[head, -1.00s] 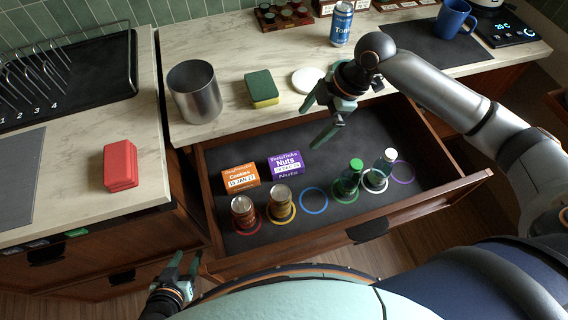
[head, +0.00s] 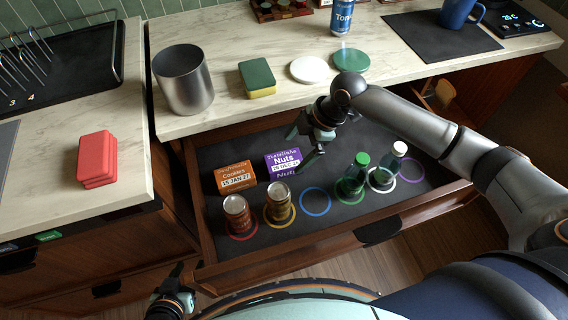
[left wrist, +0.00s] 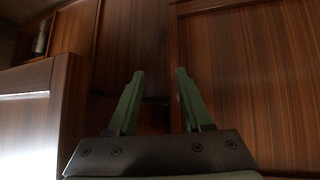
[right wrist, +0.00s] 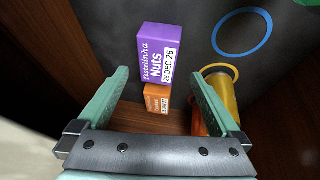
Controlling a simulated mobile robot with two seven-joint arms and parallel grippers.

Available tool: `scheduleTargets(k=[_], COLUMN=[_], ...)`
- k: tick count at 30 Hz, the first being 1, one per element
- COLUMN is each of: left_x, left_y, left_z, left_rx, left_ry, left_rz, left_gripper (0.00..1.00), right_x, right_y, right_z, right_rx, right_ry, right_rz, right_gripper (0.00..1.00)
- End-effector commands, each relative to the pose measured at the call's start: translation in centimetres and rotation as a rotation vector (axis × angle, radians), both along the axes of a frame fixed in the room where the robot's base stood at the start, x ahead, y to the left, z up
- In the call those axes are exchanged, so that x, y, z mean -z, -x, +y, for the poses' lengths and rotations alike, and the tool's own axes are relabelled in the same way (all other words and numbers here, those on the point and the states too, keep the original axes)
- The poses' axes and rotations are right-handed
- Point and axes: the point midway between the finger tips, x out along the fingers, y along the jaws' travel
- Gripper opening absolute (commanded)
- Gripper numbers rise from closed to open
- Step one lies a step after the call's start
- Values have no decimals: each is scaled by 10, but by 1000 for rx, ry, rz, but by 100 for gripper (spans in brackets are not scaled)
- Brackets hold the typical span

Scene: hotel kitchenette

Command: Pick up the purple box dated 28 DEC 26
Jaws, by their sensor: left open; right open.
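The purple box (head: 283,161), labelled Nuts, stands in the open drawer. In the right wrist view the purple box (right wrist: 157,53) shows the date 28 DEC 26. An orange Cookies box (head: 235,175) is beside it, dated 15 JAN 27. My right gripper (head: 306,150) is open and empty, above the drawer close to the purple box. In its wrist view the purple box lies ahead, between and beyond the two fingertips (right wrist: 166,98). My left gripper (head: 180,285) is open and empty, low in front of the cabinet; its wrist view shows its fingers (left wrist: 158,85) before wood panels.
The drawer (head: 330,238) also holds two cans (head: 237,214) (head: 279,203), a green bottle (head: 354,174), a white-capped bottle (head: 387,165) and coloured rings. On the counter are a metal canister (head: 184,80), sponge (head: 257,78), white disc (head: 309,69) and green disc (head: 351,61).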

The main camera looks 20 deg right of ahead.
Motion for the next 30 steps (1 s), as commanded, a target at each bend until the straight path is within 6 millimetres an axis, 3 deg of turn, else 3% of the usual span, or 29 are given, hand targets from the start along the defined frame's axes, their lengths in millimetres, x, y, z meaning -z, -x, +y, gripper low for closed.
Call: scheduleTargets(k=[13,22,30], left_x=[4,3,2], left_y=[-3,-4,-4], left_z=[-2,-3,-3], left_rx=[5,7,7], left_ry=[3,4,4], left_rz=[-4,-7,-7], left_gripper=[50,50,50], right_x=[48,53,52], right_y=[-9,-10,-10], right_z=[20,21,21], right_rx=[-1,0,0], right_ry=[0,1,1], right_rz=[2,0,0], right_gripper=[100,100,71])
